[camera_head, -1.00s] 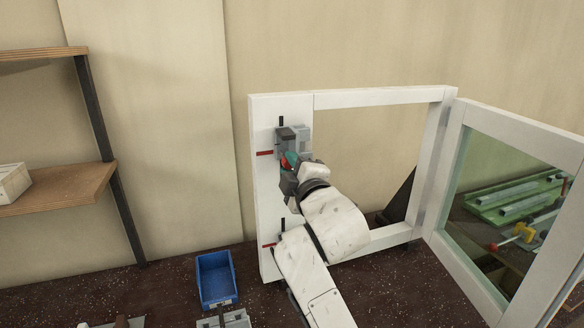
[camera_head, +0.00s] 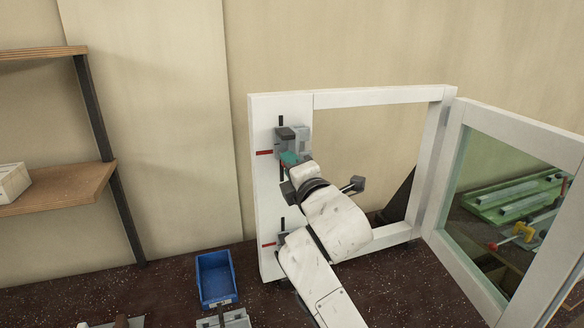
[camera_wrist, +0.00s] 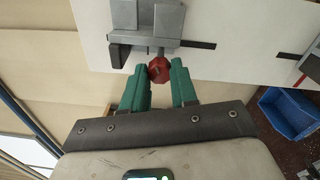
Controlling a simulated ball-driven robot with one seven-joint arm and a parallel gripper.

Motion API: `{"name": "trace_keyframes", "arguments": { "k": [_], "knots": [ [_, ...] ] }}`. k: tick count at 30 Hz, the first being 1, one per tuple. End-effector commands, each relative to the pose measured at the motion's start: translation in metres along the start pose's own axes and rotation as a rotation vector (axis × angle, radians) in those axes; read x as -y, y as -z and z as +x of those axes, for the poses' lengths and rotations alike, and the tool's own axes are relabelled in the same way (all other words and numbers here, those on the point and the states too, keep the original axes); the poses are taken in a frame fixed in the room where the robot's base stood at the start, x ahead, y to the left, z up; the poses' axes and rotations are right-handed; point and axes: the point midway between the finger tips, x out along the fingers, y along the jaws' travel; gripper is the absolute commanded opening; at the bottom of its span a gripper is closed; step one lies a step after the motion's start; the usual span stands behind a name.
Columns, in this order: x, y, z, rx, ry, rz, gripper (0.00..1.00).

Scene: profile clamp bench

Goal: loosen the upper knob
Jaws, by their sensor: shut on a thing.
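The upper clamp (camera_head: 302,138) is a grey block on the white panel at the left of the frame. It fills the top of the wrist view (camera_wrist: 166,18). Its red faceted knob (camera_wrist: 159,69) sits on a short stem below the clamp in the wrist view. My gripper (camera_wrist: 160,72) has green fingers, one on each side of this knob, and is shut on it. In the head view my gripper (camera_head: 289,158) is just below the upper clamp, and it and my wrist hide the knob.
The lower clamp (camera_head: 277,240) is partly behind my arm. The glazed door (camera_head: 450,165) stands open at the right. A blue bin (camera_head: 216,279) stands on the dark bench, left of my arm. Shelves (camera_head: 60,188) are at the far left.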

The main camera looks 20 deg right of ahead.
Motion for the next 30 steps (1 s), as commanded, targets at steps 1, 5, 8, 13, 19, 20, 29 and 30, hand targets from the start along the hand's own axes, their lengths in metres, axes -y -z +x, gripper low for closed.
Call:
{"name": "trace_keyframes", "arguments": {
  "k": [1, 5, 8, 13, 19, 20, 29, 30],
  "knots": [
    [-0.0011, 0.0025, 0.0, -0.005, -0.003, -0.003, 0.0],
    [-0.0011, 0.0026, 0.0, -0.005, -0.003, -0.004, 0.0],
    [-0.0012, 0.0027, 0.0, -0.005, -0.003, -0.003, 0.0],
    [-0.0012, 0.0027, 0.0, -0.005, -0.003, -0.003, 0.34],
    [-0.0007, 0.0014, 0.0, -0.003, -0.002, -0.002, 0.53],
    [-0.0007, 0.0012, 0.0, -0.002, -0.002, -0.002, 0.54],
    [0.0006, 0.0008, -0.0031, -0.001, -0.001, -0.002, 0.54],
    [0.0011, 0.001, -0.0059, -0.001, -0.001, -0.001, 0.54]
  ]
}}
